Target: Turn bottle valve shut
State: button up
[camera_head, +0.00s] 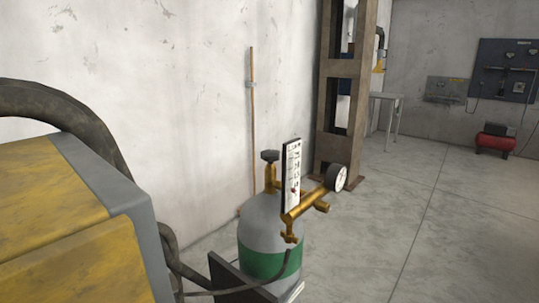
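The gas bottle (259,222) is grey with a green band and stands upright near the wall, in the lower middle of the head view. Its valve has a dark knob (270,156) on top of a brass stem (270,178). A brass regulator (305,203) sticks out to the right of the valve, with a round gauge (337,177) at its end and a white, dark-edged upright plate (291,175) in front. Whether the valve is open or shut cannot be told. My gripper is not in view.
A yellow and grey machine (70,215) with a thick dark hose (75,108) fills the left, close by. A dark bracket (235,278) stands at the bottle's base. A thin copper pipe (253,130) runs up the wall. A brown steel column (345,90) rises behind. The floor to the right is clear.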

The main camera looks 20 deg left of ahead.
aim_at(271, 156)
jog(key=i+u, duration=0.1)
jog(key=u, duration=0.35)
jog(key=i+l+u, duration=0.1)
jog(key=u, duration=0.3)
jog(key=l+u, duration=0.15)
jog(key=u, duration=0.3)
jog(key=i+l+u, duration=0.1)
jog(key=u, duration=0.35)
jog(key=l+u, duration=0.2)
jog(key=u, duration=0.25)
jog(key=l+u, duration=0.3)
jog(key=l, duration=0.7)
jog(key=l+u, duration=0.3)
jog(key=l, duration=0.7)
jog(key=k, duration=0.05)
